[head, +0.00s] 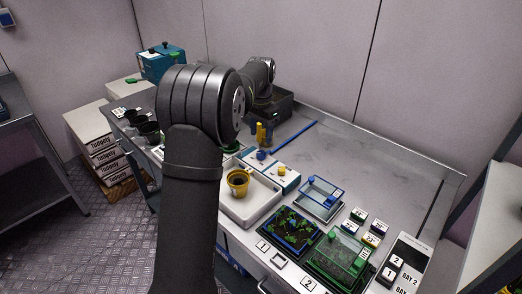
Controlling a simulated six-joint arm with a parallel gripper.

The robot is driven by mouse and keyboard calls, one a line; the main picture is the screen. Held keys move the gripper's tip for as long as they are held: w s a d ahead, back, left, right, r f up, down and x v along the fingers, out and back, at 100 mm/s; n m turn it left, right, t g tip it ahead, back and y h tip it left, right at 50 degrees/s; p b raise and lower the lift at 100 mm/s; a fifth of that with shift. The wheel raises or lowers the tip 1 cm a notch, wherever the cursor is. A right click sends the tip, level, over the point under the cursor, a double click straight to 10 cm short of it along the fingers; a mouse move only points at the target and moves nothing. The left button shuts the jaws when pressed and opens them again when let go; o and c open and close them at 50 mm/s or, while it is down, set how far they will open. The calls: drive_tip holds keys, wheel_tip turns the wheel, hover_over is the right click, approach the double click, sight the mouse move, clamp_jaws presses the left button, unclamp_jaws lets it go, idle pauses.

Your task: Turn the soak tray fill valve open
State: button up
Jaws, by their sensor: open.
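A white soak tray (236,212) sits on the bench right of my large arm link, with a yellow pot (238,183) in it. Just behind it are two small white boxes with knobs, one with a blue knob (261,155) and one with a yellow knob (282,170). I cannot tell which knob is the fill valve or how far it is turned. My arm's wrist end shows at the back, above a dark grey bin (288,108). My gripper's fingers cannot be made out there, and my arm hides part of the bench.
Yellow upright items (264,132) and a blue bar (293,137) lie behind the knobs. A blue-framed tray (320,198), a seedling tray (290,230) and a green-framed clear box (342,253) stand to the right. The back right of the bench (375,160) is clear.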

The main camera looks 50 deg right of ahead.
sight(261, 153)
wheel_tip(261, 153, down, 8)
drive_tip(key=shift+r, duration=0.15)
drive_tip(key=c, duration=1)
drive_tip(key=shift+o, duration=0.2)
